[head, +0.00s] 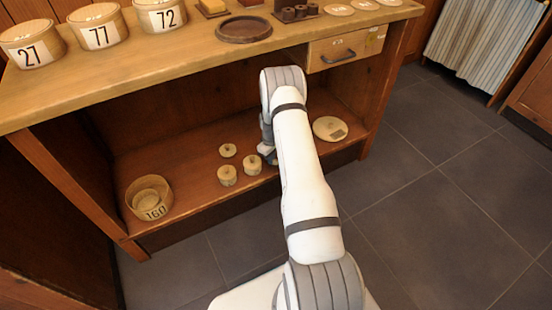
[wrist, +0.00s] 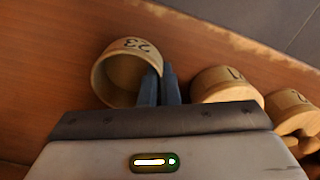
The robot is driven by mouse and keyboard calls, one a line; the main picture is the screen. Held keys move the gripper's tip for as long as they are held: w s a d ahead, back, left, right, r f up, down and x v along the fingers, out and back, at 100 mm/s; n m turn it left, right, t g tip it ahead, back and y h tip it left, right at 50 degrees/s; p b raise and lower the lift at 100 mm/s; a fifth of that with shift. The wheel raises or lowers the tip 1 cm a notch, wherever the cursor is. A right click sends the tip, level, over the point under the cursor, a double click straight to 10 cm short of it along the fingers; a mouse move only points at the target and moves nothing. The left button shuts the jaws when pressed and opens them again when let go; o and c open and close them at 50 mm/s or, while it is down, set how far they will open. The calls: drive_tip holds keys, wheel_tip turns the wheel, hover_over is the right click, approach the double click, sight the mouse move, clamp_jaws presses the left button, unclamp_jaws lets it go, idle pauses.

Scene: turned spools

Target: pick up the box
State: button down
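A round, open wooden box marked 23 (wrist: 106,62) shows in the wrist view, its mouth facing the camera. My gripper (wrist: 161,72) has its two dark fingers close together at the box's right wall. One finger is inside the mouth and one outside, with the thin wall between them. In the head view my gripper (head: 267,150) is low inside the shelf, and my arm hides the box there. I cannot tell whether the box is clear of the shelf board.
Small lidded boxes (head: 227,176) stand left of my gripper on the lower shelf (head: 190,180). An open box marked 160 (head: 151,208) is farther left, and a flat round disc (head: 330,129) lies right. The worktop (head: 150,62) overhangs, with a drawer (head: 347,47) at right.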

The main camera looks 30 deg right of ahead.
wheel_tip(320, 180, up, 9)
drive_tip(key=p, duration=0.3)
drive_tip(key=shift+r, duration=0.1)
drive_tip(key=shift+r+p, duration=0.3)
drive_tip(key=shift+r, duration=0.1)
drive_tip(key=shift+s, duration=0.1)
